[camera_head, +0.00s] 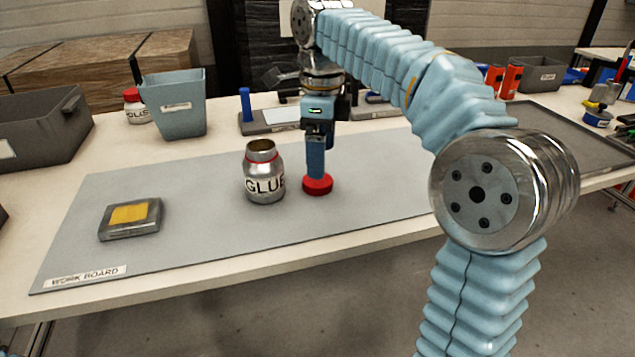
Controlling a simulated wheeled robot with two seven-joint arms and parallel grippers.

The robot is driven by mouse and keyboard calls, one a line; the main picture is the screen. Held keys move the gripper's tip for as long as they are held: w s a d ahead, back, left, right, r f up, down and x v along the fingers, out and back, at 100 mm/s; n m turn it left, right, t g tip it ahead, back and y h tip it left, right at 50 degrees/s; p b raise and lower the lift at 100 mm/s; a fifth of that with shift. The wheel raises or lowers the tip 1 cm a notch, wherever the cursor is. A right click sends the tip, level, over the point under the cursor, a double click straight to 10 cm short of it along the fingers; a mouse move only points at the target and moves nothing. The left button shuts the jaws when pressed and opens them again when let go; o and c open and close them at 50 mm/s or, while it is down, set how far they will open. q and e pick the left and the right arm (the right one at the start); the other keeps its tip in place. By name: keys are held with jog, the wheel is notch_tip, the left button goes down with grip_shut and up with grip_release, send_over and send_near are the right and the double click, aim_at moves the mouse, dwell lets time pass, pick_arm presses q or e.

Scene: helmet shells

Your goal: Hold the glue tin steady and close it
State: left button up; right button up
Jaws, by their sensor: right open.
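The glue tin (264,186) is a silver tin with a white GLUE label and a red ring at its neck. It stands upright and open-topped on the grey work board (210,230). The red lid (318,188) lies on the board just right of the tin, apart from it. My right gripper (317,175) points straight down over the lid, its fingertips at or just above the lid's top. It is open, though the fingers overlap in this view and hide part of the lid. My left gripper is out of view.
A grey and yellow block (131,217) lies on the board's left part. Behind stand a blue-grey bin (175,105), a red-capped jar (136,107) and a dark crate (40,130). A grey tray (270,121) with a blue handle is behind the tin. The board's front middle is clear.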

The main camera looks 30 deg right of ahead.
aim_at(318, 183)
jog(key=shift+f, duration=0.3)
jog(key=shift+f, duration=0.1)
jog(key=f, duration=0.3)
jog(key=w+f, duration=0.1)
jog(key=f, duration=0.1)
jog(key=shift+a, duration=0.1)
jog(key=c, duration=1.2)
